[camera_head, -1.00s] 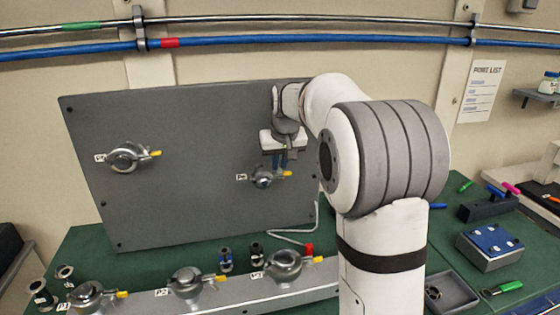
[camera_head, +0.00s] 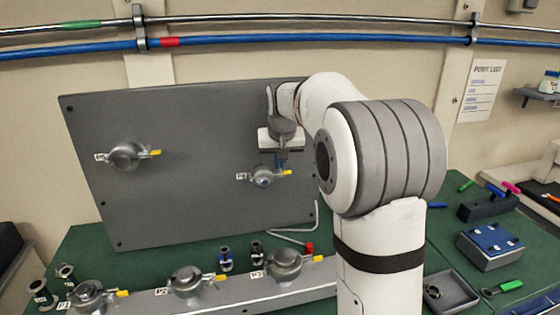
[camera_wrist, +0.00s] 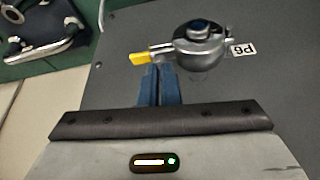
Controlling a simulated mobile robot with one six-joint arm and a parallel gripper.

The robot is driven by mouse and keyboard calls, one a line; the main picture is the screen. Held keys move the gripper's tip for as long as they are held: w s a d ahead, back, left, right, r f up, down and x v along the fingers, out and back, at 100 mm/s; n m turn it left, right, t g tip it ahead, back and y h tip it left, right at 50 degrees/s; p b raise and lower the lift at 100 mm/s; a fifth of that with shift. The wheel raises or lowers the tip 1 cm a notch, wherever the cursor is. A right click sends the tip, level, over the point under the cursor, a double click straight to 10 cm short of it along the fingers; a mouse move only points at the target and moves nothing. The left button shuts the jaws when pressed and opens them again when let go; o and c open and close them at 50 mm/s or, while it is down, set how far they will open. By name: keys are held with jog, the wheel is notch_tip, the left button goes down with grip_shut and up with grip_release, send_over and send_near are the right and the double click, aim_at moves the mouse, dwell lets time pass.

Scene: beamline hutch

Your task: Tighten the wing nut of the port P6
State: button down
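Port P6 is a round grey metal clamp (camera_head: 261,177) low on the right part of the upright grey panel. In the wrist view the clamp (camera_wrist: 200,42) shows at the top, beside its "P6" label (camera_wrist: 241,50). Its wing nut has a yellow end (camera_wrist: 139,58), which also shows in the head view (camera_head: 287,172). My gripper (camera_wrist: 159,70) has its two blue fingers close together, with only a thin line between them. The fingertips overlap the clamp's bolt just beside the yellow end. I cannot tell whether they touch it. In the head view my gripper (camera_head: 281,165) is just above the port.
Another clamped port (camera_head: 126,156) is on the panel's left. Several more clamps sit on a grey rail (camera_head: 230,300) in front. A bent metal rod (camera_head: 296,232) and small fittings (camera_head: 225,259) lie between rail and panel. A grey tray (camera_head: 453,297) is at right.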

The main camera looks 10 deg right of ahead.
jog(key=m+h, duration=0.1)
jog(key=m, duration=0.1)
jog(key=m+g, duration=0.1)
jog(key=m, duration=0.2)
jog(key=m+h, duration=0.1)
jog(key=m, duration=0.2)
jog(key=shift+w+a+g+h, duration=0.2)
jog(key=shift+a+g+h, duration=0.1)
jog(key=shift+a, duration=0.1)
jog(key=m+g+h, duration=0.1)
jog(key=m, duration=0.2)
jog(key=shift+w+m, duration=0.15)
jog(key=shift+m, duration=0.15)
jog(key=shift+w+a+r+m+g+p, duration=0.1)
jog(key=shift+m+g+p, duration=0.25)
jog(key=shift+m, duration=0.6)
jog(key=shift+w+m+g+p, duration=0.1)
jog(key=shift+m+g+p, duration=0.25)
jog(key=shift+m, duration=0.6)
jog(key=c, duration=2.1)
grip_release()
jog(key=shift+o, duration=0.9)
